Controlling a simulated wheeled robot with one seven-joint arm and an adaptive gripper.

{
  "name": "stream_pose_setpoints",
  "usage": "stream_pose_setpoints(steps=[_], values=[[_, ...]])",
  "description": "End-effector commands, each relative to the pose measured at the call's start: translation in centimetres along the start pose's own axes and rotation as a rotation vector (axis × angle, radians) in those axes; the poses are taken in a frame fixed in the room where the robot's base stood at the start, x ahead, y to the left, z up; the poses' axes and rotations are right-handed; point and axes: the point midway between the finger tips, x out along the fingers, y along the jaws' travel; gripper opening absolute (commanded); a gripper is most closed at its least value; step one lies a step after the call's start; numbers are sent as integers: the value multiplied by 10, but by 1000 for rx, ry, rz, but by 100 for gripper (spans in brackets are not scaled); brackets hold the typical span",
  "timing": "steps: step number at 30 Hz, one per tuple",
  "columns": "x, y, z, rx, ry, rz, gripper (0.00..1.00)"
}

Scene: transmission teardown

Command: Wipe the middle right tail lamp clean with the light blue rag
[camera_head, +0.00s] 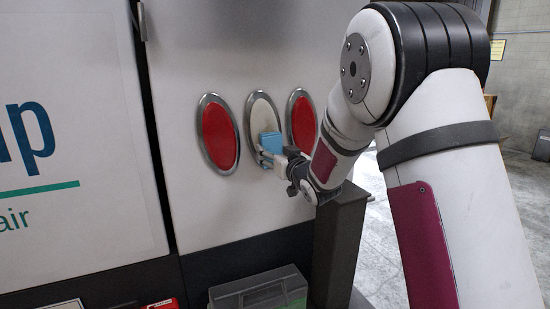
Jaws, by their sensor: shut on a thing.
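Three oval lamps with metal rims are set in a row on the pale vehicle panel. The middle lamp (262,112) has a whitish face, unlike the red left lamp (219,135) and the red right lamp (303,124). My gripper (267,156) is shut on the light blue rag (271,143). The rag overlaps the lower part of the middle lamp in the picture and seems to be at or against its face; exact contact cannot be told. The rag and gripper hide the lamp's lower right part.
My arm fills the right side and partly covers the right lamp's edge. A dark post (338,245) stands below my wrist. A grey-green case (259,292) and a red box (161,304) lie at the bottom. Open floor shows at the right.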

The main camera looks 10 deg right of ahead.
Motion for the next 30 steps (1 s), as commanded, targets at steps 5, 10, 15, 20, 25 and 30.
stream_pose_setpoints(steps=[5, 10, 15, 20, 25, 30], values=[[0, -1, -6, 0, 1, 0, 31], [1, -3, -19, 0, 1, 0, 31], [3, -5, -31, 0, 1, 0, 31], [3, -6, -35, 0, 1, -1, 31], [3, -8, -45, 0, 3, -1, 31], [2, -9, -59, 0, 4, -1, 31]])
